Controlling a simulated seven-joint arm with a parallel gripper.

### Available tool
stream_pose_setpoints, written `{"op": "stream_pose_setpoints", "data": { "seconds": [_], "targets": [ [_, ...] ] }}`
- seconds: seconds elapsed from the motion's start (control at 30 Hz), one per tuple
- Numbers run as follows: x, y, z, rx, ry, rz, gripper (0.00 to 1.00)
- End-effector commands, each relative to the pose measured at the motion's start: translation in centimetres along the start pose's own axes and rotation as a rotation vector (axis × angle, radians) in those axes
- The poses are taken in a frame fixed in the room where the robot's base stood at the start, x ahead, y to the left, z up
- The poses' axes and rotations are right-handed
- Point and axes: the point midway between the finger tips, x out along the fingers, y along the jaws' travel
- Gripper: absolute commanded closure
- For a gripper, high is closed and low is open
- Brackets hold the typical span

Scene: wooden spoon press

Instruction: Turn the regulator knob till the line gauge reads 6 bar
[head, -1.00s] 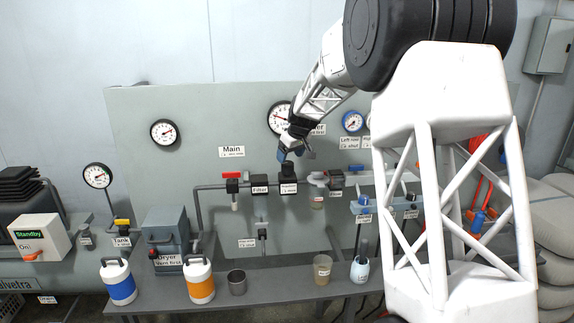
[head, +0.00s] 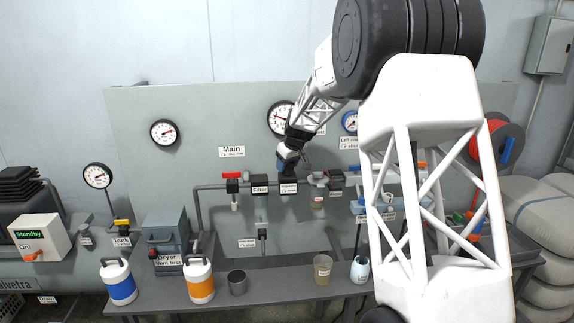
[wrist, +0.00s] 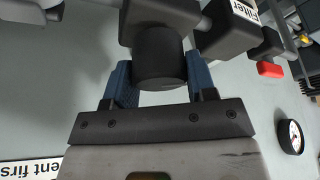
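The regulator (head: 288,188) is a dark block with a white label on the pipe run, right of the filter (head: 259,186). Its black cylindrical knob (wrist: 160,55) shows in the wrist view. My gripper (head: 286,160) is at the knob from above, and its blue fingers (wrist: 160,85) stand on either side of it. I see no clear gap there, but cannot tell whether they grip it. A large white dial gauge (head: 280,117) on the panel above is partly covered by my arm. Its label is hidden and its reading too small to tell.
A red-handled main valve (head: 232,184) is left of the filter. Another gauge (head: 164,132) hangs upper left. Blue (head: 118,283) and orange (head: 199,281) bottles, a metal cup (head: 237,282) and a beaker (head: 322,269) stand on the bench (head: 262,300). My arm covers the right side.

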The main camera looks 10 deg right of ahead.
Motion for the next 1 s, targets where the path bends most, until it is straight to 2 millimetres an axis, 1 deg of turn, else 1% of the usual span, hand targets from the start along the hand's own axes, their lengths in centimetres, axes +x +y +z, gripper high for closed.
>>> {"op": "stream_pose_setpoints", "data": {
  "seconds": [0.03,0.13,0.17,0.57,0.77,1.0],
  "targets": [
    [0.0,0.0,0.0,0.0,0.0,0.0,0.56],
    [-0.01,0.0,0.0,0.0,0.0,0.0,0.72],
    [-0.01,0.01,0.0,0.0,0.0,0.0,0.73],
    [-0.02,0.03,-0.03,0.041,0.001,0.018,0.73],
    [0.01,0.03,0.0,0.115,0.0,0.049,0.73],
    [0.0,0.01,-0.04,0.25,0.0,0.104,0.73]
  ]
}}
